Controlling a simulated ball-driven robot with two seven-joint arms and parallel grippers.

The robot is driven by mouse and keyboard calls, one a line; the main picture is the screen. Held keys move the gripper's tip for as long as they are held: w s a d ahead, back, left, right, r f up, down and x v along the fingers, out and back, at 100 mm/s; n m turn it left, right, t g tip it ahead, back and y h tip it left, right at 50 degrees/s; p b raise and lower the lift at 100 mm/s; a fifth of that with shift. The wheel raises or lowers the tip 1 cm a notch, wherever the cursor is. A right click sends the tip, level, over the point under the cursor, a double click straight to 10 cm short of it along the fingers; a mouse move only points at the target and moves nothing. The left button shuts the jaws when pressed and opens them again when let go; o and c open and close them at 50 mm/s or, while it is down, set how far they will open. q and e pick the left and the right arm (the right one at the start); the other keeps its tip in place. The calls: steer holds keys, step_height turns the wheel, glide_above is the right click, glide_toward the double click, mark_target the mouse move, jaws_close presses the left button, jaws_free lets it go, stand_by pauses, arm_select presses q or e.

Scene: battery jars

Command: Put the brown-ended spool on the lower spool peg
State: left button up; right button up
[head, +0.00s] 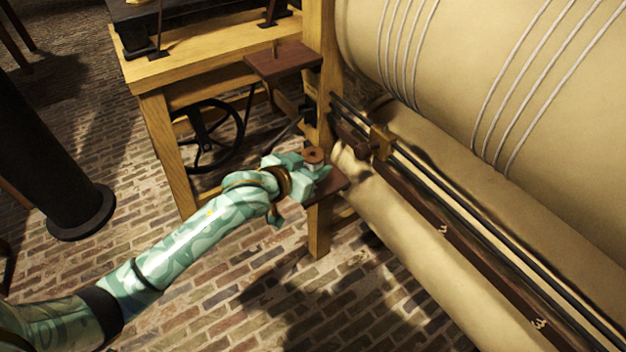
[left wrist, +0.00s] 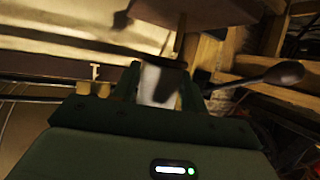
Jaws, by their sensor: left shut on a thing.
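My left gripper (head: 312,172) is shut on the brown-ended spool (head: 314,156), beside the wooden post. The spool's round brown end with a dark centre hole faces up in the head view. In the left wrist view its pale body (left wrist: 160,84) sits between my fingers. The lower shelf (head: 334,186) is a small brown board just behind and below my gripper. Its peg is hidden, and I cannot tell whether the spool is around it. The upper shelf (head: 283,58) carries a thin upright peg (head: 274,49) with no spool on it. My right gripper is not in view.
A large cream roller (head: 440,75) and dark rails (head: 470,220) fill the right side. The wooden frame post (head: 320,225) stands right by my gripper. A black wheel (head: 207,137) is to the left, under the table. Open brick floor (head: 230,290) lies below.

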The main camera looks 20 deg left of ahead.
arm_select(q)
steer(key=shift+w+a+f+b, duration=0.3)
steer(key=shift+w+f+b, duration=0.1)
steer(key=shift+f, duration=0.3)
steer(key=shift+w+a+f+b, duration=0.1)
steer(key=shift+w+f+b, duration=0.05)
steer(key=shift+f+b, duration=1.05)
steer(key=shift+f, duration=0.65)
steer(key=shift+r, duration=0.3)
steer(key=o, duration=1)
steer(key=shift+f, duration=0.15)
steer(key=shift+c, duration=0.2)
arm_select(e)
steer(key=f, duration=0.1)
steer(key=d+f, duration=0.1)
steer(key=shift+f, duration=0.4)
